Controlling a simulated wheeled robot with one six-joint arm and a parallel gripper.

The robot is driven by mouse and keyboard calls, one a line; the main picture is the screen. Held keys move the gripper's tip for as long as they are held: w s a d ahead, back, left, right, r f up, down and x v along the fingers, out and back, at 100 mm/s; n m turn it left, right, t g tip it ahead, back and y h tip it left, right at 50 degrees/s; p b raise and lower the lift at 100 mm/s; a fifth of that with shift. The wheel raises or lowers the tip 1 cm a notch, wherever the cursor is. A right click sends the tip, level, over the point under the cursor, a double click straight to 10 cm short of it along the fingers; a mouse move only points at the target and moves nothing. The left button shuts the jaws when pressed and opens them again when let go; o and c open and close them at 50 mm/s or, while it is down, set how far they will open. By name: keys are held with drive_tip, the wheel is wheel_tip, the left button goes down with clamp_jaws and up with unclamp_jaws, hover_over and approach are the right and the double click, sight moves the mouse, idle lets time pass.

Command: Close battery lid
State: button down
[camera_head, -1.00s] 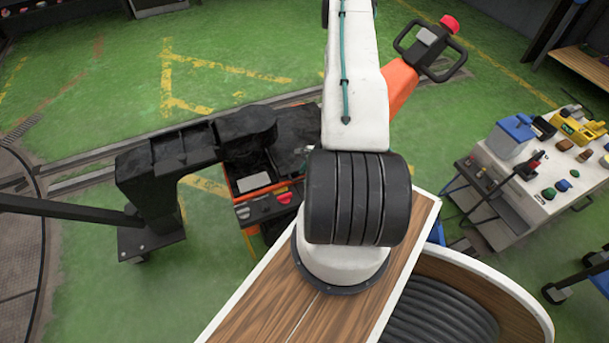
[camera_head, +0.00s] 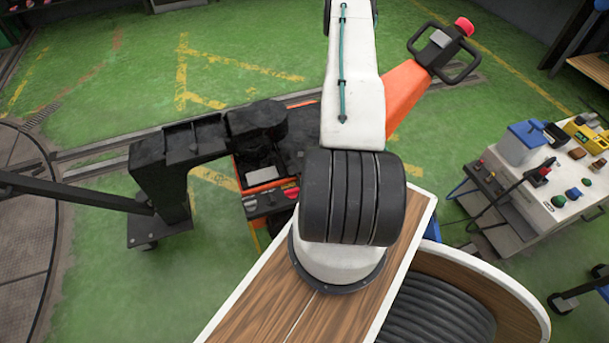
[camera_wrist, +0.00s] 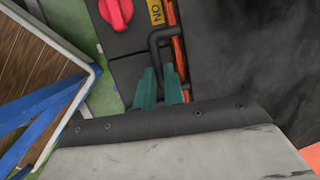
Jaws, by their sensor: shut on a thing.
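An orange vehicle (camera_head: 405,95) with a looped black steering handle stands behind my arm in the head view. Its dark compartment (camera_head: 262,168) has an orange rim and a row of switches, partly hidden by my arm. In the wrist view, my gripper (camera_wrist: 160,84) has its teal fingers around the lower end of a bent black handle (camera_wrist: 158,40). The handle stands beside an orange edge. A dark, smooth panel (camera_wrist: 250,60) fills the right side; I cannot tell whether it is the battery lid or how far it is open. My gripper is hidden in the head view.
A red knob (camera_wrist: 115,12) sits close left of the handle. A black stand (camera_head: 165,170) reaches over the compartment's left side. A grey cart (camera_head: 540,195) with boxes and buttons stands right. Green floor (camera_head: 90,270) is open at the lower left.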

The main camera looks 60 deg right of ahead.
drive_tip(key=shift+w+d+f, duration=0.1)
drive_tip(key=c, duration=1.5)
unclamp_jaws()
drive_tip(key=shift+v, duration=3.9)
